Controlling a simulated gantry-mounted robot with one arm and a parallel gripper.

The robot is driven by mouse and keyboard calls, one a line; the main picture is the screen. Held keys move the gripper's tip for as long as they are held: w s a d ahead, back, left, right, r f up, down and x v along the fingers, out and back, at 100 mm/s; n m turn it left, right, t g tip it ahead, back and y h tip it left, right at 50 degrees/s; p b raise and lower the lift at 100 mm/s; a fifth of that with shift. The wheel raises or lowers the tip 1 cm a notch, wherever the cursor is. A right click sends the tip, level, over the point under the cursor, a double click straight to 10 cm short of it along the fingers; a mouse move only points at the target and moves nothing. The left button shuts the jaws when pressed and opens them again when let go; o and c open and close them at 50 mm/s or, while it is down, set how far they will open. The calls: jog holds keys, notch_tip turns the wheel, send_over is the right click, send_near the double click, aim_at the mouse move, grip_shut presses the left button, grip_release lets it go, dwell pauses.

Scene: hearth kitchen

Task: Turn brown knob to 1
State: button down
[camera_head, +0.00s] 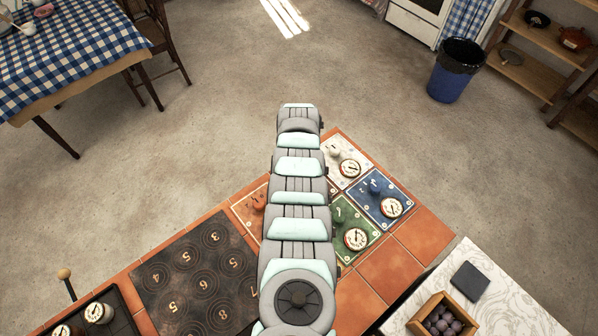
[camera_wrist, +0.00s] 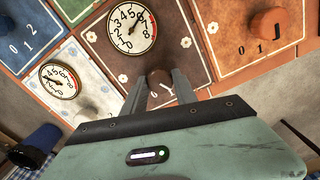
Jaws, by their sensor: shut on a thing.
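The brown knob (camera_wrist: 160,78) sits on a brown panel (camera_wrist: 185,45) in the wrist view. My gripper (camera_wrist: 160,86) is shut on it, with one finger on each side. A round white dial (camera_wrist: 132,30) with numbers up to 8 is on the same panel, above and left of the knob. The marks around the brown knob are hidden or too small to read. In the head view my arm covers the brown panel and my gripper.
An orange knob (camera_wrist: 270,23) marked 0 and 1 is at the right. A blue panel (camera_wrist: 25,25) and a white panel's dial (camera_wrist: 60,80) are at the left. The head view also shows a green panel (camera_head: 341,240), a dark numbered plate (camera_head: 200,280) and a wooden box (camera_head: 443,313).

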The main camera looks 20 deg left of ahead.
jog(key=m, duration=0.5)
jog(key=shift+m, duration=0.4)
dwell(0.3)
jog(key=c, duration=1)
grip_release()
notch_tip(320, 180, up, 11)
jog(key=shift+f, duration=0.1)
